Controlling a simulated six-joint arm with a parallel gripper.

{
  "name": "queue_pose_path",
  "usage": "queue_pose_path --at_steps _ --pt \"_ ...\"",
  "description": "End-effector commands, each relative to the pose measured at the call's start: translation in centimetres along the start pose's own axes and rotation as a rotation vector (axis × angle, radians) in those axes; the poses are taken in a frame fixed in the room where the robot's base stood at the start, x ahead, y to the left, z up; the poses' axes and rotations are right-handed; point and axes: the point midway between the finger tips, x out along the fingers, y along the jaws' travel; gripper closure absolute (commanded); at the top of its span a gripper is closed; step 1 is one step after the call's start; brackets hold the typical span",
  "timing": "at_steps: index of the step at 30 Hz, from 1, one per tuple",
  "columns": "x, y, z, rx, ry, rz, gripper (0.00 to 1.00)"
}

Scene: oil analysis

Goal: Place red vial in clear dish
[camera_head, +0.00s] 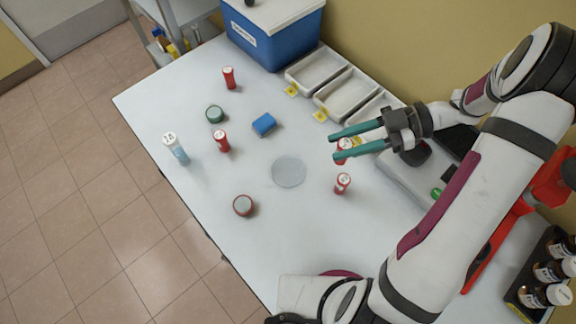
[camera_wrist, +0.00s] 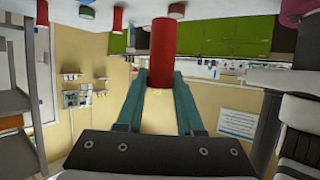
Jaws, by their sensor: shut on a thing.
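My gripper (camera_head: 336,146) reaches in from the right with its teal fingers closed around a red vial (camera_head: 345,144) with a pale cap. In the wrist view the same red vial (camera_wrist: 162,52) stands between the fingertips. The clear dish (camera_head: 289,171) is a round, flat, empty-looking disc on the table, left of and below my gripper in the head view. The held vial is apart from the dish. Other red vials stand on the table: one right of the dish (camera_head: 342,183), one left of it (camera_head: 221,142) and one farther back (camera_head: 229,77).
A blue block (camera_head: 264,124), a green-rimmed round container (camera_head: 215,114), a red-rimmed one (camera_head: 243,205) and a white-capped bottle (camera_head: 175,149) surround the dish. White trays (camera_head: 316,69) and a blue box (camera_head: 273,36) line the back. The table between gripper and dish looks clear.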

Motion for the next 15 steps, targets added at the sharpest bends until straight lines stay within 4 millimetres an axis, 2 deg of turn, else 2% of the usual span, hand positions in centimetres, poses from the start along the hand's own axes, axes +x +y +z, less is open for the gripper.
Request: queue_pose_path --at_steps 2,6,9,12,15 --pt "1.7 0.3 0.3 0.000 0.002 -0.008 1.00" --pt "6.7 1.9 1.2 0.001 0.002 -0.010 1.00" --pt "9.7 3.0 1.7 0.001 0.001 -0.008 1.00" --pt "11.5 3.7 2.1 0.000 0.000 -0.005 1.00" --pt "12.5 4.0 2.9 0.001 0.000 -0.003 1.00"
